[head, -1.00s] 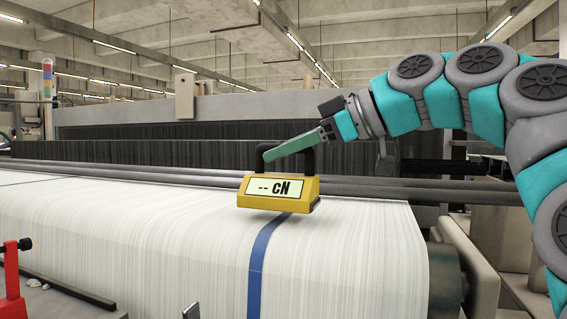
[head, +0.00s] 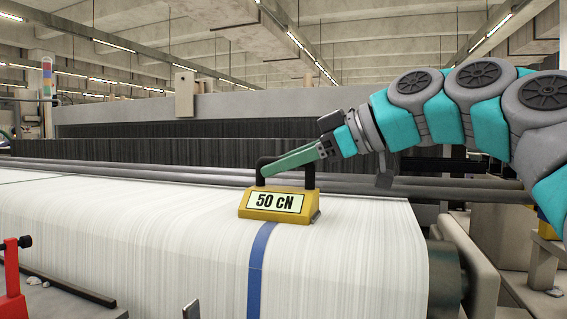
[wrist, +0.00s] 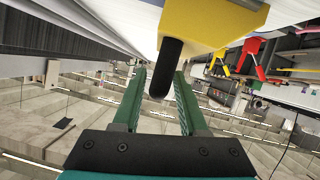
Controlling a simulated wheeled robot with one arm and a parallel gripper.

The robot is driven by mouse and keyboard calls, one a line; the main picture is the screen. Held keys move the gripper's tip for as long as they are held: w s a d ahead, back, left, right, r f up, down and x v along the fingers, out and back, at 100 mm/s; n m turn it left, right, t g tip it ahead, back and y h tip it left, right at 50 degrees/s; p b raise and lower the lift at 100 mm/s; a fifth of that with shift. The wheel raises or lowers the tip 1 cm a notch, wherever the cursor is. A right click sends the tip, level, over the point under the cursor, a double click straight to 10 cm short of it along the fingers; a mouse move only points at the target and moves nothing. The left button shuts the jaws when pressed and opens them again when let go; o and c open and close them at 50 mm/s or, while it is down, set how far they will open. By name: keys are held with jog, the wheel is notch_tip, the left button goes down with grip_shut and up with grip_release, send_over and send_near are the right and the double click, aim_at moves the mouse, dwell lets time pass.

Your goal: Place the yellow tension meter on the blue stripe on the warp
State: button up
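The yellow tension meter (head: 275,206) sits upright on the white warp (head: 150,215), over the blue stripe (head: 258,262), which runs out from under its front. Its display reads "50 cN". Its black handle (head: 310,175) stands on top. My gripper (head: 268,171) is at the handle, its green fingers reaching in from the right. In the wrist view, the fingers (wrist: 160,78) are spread either side of the black handle (wrist: 168,60), with a gap showing on the left. The meter's yellow body (wrist: 215,22) shows beyond it. The stripe beneath the meter is hidden.
Dark loom rails (head: 120,168) run behind the warp. A red bracket (head: 12,270) stands at the front left, and a grey roller end (head: 447,275) is at the warp's right edge. The warp left of the meter is clear.

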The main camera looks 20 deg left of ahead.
jog(key=shift+o, duration=0.4)
jog(key=shift+r, duration=0.1)
jog(key=v, duration=1.2)
